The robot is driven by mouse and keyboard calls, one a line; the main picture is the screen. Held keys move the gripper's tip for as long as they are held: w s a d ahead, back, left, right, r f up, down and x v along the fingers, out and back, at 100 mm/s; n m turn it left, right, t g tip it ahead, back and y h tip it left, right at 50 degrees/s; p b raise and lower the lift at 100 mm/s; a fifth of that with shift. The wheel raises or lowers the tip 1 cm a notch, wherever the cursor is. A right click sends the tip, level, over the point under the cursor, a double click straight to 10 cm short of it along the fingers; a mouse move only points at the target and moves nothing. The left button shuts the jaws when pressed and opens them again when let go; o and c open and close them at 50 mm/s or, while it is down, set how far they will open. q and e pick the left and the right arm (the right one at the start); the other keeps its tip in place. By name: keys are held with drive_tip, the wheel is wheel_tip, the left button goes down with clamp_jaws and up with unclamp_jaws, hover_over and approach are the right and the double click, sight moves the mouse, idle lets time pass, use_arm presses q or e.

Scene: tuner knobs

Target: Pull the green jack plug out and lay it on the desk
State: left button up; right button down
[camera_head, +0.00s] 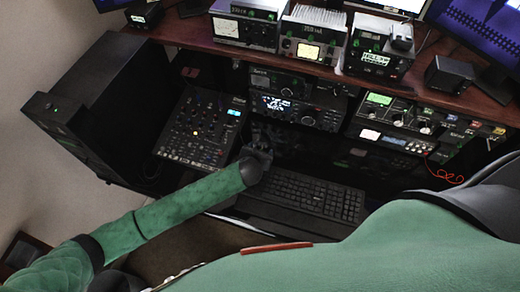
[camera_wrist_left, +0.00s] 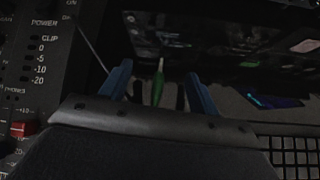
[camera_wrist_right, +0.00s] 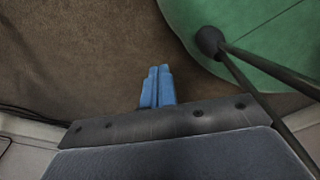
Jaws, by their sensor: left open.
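The green jack plug (camera_wrist_left: 157,88) shows in the left wrist view as a thin green stick with a pale tip at its far end. It lies between the two blue fingers of my left gripper (camera_wrist_left: 160,84), which stand apart on either side without visibly touching it. I cannot tell whether its tip sits in a socket. In the head view my left gripper (camera_head: 261,143) is a dark shape beside the mixer's right edge, and the plug cannot be made out there. My right gripper (camera_wrist_right: 157,84) has its blue fingers together with nothing between them, over brown floor.
The mixer (camera_head: 202,127) stands left of my left gripper. The black keyboard (camera_head: 310,195) lies on the desk to its right. Radio units (camera_head: 298,108) stand behind it under a wooden shelf (camera_head: 200,38). A red cable (camera_head: 446,176) curls at the right.

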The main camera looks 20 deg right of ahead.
use_arm(q)
drive_tip(key=shift+b+v, duration=0.5)
drive_tip(key=shift+v, duration=0.55)
drive_tip(key=b+v, duration=0.1)
drive_tip(key=v, duration=0.4)
drive_tip(key=shift+f+b, duration=0.1)
drive_tip(key=shift+b, duration=0.25)
drive_tip(key=shift+s+a+r, duration=0.2)
drive_tip(key=shift+r, duration=0.05)
use_arm(e)
drive_tip(key=w+a, duration=0.1)
drive_tip(key=w, duration=0.5)
drive_tip(key=shift+r+t, duration=0.3)
drive_tip(key=shift+r, duration=0.15)
